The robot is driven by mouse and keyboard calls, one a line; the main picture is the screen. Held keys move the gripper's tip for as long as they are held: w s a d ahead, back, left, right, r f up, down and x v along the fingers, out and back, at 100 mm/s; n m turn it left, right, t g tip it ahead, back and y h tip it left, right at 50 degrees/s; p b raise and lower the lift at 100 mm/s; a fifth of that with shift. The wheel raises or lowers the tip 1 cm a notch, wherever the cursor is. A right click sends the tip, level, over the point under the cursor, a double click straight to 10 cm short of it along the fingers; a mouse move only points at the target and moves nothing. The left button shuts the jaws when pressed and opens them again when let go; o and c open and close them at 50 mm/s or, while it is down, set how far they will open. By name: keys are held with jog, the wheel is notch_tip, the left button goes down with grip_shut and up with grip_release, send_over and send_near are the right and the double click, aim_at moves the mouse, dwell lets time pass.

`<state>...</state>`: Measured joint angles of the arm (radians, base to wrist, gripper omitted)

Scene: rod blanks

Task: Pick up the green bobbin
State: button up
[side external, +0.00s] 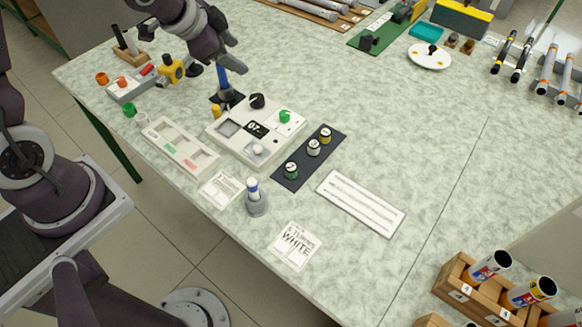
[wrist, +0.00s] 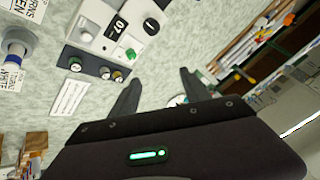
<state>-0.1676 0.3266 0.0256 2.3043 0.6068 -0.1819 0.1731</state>
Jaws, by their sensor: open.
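A small green-banded bobbin (side external: 291,170) stands upright at the near end of a dark mat (side external: 307,163), in line with a white one (side external: 313,148) and a yellow one (side external: 325,135). In the wrist view the green bobbin (wrist: 75,64) is at the upper left, on the dark mat (wrist: 90,68). My gripper (wrist: 158,78) is open, with nothing between its fingers. The small green cylinder (side external: 129,109) at the left edge is a separate piece.
A white device (side external: 232,133) with a green knob (side external: 285,116) stands beside the mat. The table's right middle is clear.

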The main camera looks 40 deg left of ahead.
aim_at(291, 167)
jog(key=d+f+m+h, duration=0.1)
jog(key=d+f+h, duration=0.1)
jog(key=f, duration=0.3)
jog(key=d+f+m+h, duration=0.1)
jog(key=d+f+h, duration=0.1)
jog(key=f, duration=0.4)
jog(key=s+d+f+m+h, duration=0.1)
jog(key=d+f+m+h, duration=0.1)
jog(key=f, duration=0.4)
jog(key=shift+d+f+g+h, duration=0.2)
jog(key=shift+d+g+h, duration=0.15)
jog(key=shift+d, duration=0.3)
jog(key=s+d+f+h, duration=0.2)
jog(key=s+d, duration=0.1)
jog(key=s+d+f+h, duration=0.1)
jog(key=shift+s+d+f+h, duration=0.1)
jog(key=shift+s+d+h, duration=0.05)
jog(key=shift+s+h, duration=0.2)
jog(key=shift+d+f, duration=0.15)
jog(key=shift+d, duration=0.2)
jog(key=x, duration=0.6)
jog(key=shift+w+d, duration=0.15)
jog(key=shift+w, duration=0.25)
grip_shut()
